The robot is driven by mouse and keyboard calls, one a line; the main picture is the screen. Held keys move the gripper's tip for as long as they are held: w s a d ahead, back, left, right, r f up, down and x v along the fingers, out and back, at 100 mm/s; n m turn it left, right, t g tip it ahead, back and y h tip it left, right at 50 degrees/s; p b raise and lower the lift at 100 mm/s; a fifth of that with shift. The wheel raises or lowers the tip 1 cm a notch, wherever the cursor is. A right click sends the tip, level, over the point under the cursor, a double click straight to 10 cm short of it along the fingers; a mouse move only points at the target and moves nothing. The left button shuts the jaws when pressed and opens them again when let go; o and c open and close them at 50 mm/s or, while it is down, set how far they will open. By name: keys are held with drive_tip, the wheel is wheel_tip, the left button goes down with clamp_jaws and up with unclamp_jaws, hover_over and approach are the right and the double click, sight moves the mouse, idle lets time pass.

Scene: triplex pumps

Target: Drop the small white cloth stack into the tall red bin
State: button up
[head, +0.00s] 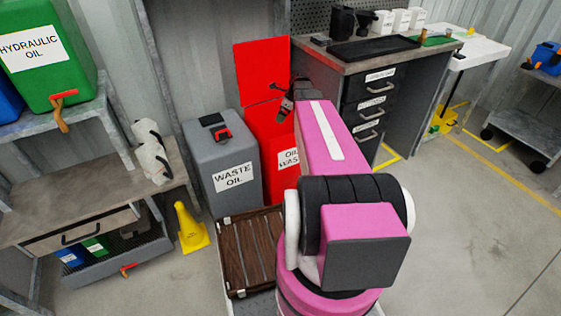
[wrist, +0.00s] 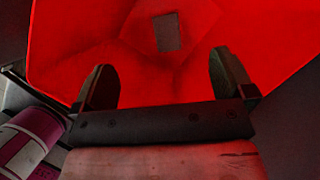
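The tall red bin (head: 265,135) stands open behind my arm, its red lid (head: 262,68) raised. It is labelled "OIL WAS...", with the rest of the label hidden by my arm. My gripper (head: 281,97) is over the bin's opening. In the wrist view my gripper (wrist: 163,82) has its two fingers wide apart with nothing between them, above the red inside of the bin (wrist: 255,35). A small greyish rectangular thing (wrist: 168,32) shows deep in the bin. It may be the white cloth stack, but I cannot tell for sure.
A grey waste oil bin (head: 222,165) stands left of the red bin. A workbench (head: 375,58) with drawers is close on the right. A yellow cone (head: 190,228) and a shelf bench (head: 80,205) are on the left. Open floor (head: 480,240) lies at the right.

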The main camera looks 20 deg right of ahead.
drive_tip(key=v, duration=1)
drive_tip(key=shift+r, duration=0.4)
drive_tip(key=shift+s+d, duration=0.1)
